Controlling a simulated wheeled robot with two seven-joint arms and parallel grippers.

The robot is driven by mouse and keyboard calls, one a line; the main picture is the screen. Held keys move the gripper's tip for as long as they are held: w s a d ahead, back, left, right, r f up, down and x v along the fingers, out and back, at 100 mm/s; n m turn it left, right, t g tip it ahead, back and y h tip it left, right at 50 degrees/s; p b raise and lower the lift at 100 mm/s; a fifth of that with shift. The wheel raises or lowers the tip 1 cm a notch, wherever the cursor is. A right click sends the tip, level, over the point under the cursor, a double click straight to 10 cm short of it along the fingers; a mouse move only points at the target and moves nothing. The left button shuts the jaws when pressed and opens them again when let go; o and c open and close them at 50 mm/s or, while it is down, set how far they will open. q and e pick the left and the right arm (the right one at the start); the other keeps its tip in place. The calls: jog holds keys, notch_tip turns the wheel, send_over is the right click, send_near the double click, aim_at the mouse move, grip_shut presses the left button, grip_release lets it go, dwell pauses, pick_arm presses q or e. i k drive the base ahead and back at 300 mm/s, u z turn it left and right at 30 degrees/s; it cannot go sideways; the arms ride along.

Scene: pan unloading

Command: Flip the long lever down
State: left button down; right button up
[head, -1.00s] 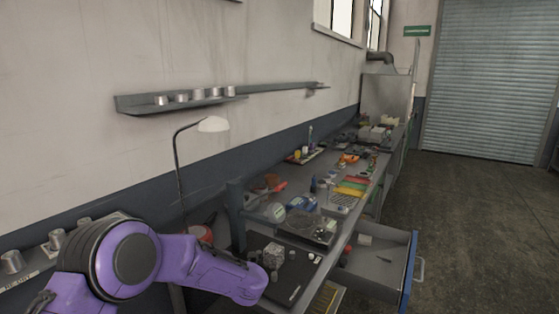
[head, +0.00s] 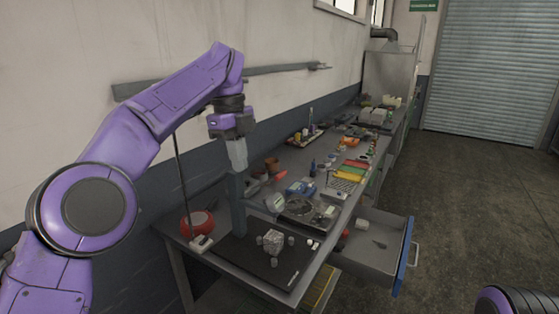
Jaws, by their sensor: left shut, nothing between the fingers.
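My right gripper is out of view; only a purple piece of my right arm shows at the bottom right.
The workbench (head: 214,256) carries a black mat (head: 246,255) with a patterned cube (head: 273,242), a scale-like device (head: 305,212) and several small items. A red round object (head: 197,224) sits at the left. An open drawer (head: 373,262) juts out right. The floor beyond is clear.

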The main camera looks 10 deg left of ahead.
aim_at(284, 173)
jog(key=i, duration=0.9)
